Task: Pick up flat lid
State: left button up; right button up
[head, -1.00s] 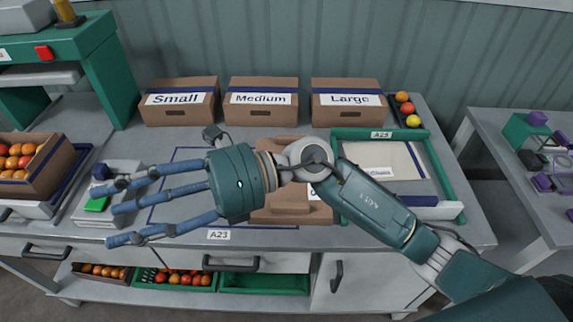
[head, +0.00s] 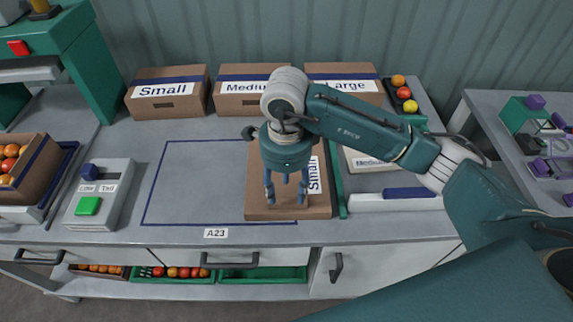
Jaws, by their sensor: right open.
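A flat brown cardboard piece (head: 319,202), which looks like the flat lid, lies on the grey worktop and bears a white "Small" label on its right part. My right gripper (head: 286,196) is over it with the fingers pointing down, spread apart and holding nothing. The hand and wrist hide the lid's upper part. I cannot tell whether the fingertips touch the lid. My left gripper is not in view.
Cartons labelled Small (head: 166,103), Medium (head: 226,103) and Large (head: 362,96) stand along the back. A green-edged tray (head: 341,198) is close right of the lid. A button box (head: 112,205) stands left. The blue-outlined area (head: 195,185) left of the lid is mostly clear.

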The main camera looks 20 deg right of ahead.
aim_at(288, 203)
jog(key=f, duration=0.1)
jog(key=f+p, duration=0.1)
jog(key=f, duration=0.1)
jog(key=f+p, duration=0.1)
jog(key=shift+s+d+f, duration=0.15)
jog(key=shift+s, duration=0.1)
jog(key=shift+f, duration=0.5)
jog(key=shift+w, duration=0.1)
grip_shut()
